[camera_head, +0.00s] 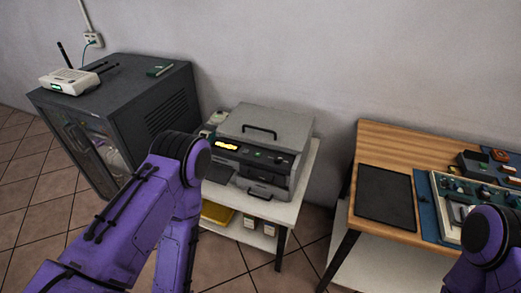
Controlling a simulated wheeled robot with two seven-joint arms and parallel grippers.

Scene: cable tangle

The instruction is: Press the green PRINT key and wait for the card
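The grey printer (262,128) stands on a small white table, with a handle on its lid. Its dark front panel has a lit amber display (227,145) and a small green spot (257,153) that looks like the green key; its lettering is too small to read. No card can be made out at its front. My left arm comes in from the left and bends down in front of the printer's left side; its gripper is out of view. My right arm shows only at the lower right edge, its gripper also out of view.
A dark cabinet (150,98) with a white router (69,81) stands at left. The white table (296,185) has a lower shelf with a yellow item and small boxes. A wooden bench (380,139) at right holds a black mat (385,196) and a tray of parts.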

